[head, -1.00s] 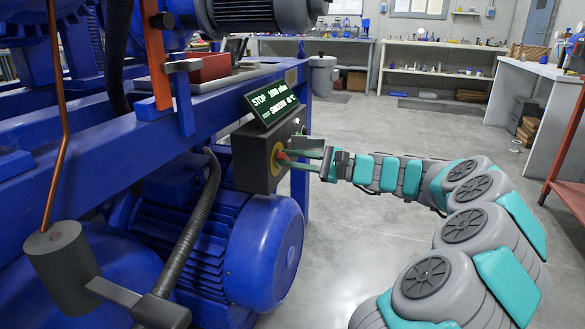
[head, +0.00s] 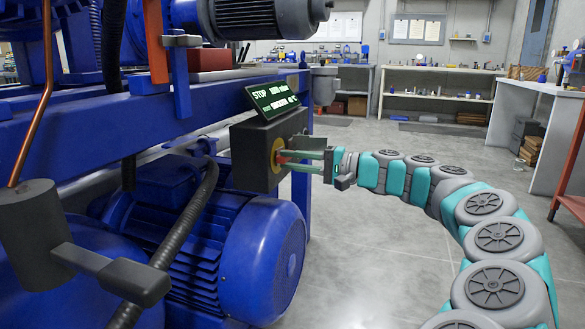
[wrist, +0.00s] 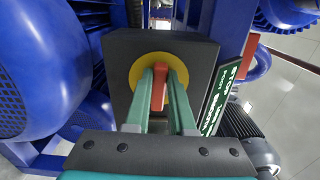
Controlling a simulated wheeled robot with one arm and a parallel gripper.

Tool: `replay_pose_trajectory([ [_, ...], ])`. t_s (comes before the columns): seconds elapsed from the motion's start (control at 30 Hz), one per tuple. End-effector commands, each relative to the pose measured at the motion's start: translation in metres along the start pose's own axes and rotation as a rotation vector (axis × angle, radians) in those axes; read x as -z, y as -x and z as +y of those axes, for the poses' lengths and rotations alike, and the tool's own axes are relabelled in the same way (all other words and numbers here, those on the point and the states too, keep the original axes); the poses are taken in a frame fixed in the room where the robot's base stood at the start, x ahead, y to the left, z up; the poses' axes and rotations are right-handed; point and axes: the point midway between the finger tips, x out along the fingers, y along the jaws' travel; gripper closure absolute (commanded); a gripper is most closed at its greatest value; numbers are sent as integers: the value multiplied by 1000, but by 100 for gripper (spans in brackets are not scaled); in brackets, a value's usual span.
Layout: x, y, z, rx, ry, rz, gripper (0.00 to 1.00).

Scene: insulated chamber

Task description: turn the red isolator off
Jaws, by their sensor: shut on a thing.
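The red isolator (wrist: 158,88) is a red handle on a yellow round plate (wrist: 140,66), set in the face of a dark grey box (head: 250,155). In the wrist view the handle lies between the two green fingers of my gripper (wrist: 164,84), which are shut on it. In the head view my gripper (head: 290,160) reaches the box from the right, its fingers at the yellow plate. The handle is mostly hidden by the fingers there.
Blue motors (head: 265,250) and a blue frame beam (head: 215,110) stand left of and below the box. A black hose (head: 190,225) and a grey cylinder with a lever (head: 40,230) are at the front left. The floor (head: 350,260) right of the box is clear.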

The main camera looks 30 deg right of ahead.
Motion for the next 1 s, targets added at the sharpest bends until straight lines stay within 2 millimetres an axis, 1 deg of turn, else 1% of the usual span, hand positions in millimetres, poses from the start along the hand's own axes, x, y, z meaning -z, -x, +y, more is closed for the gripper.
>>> replay_pose_trajectory([
  [0.03, -1, -1, 3, -1, 14, -4, 100],
  [0.63, -1, -1, 3, -3, 49, -5, 100],
  [0.67, -1, -1, 3, -3, 49, -5, 76],
  [0.9, 0, 0, 2, -2, 49, -3, 48],
  [1.0, 0, 0, 2, -1, 48, -2, 48],
])
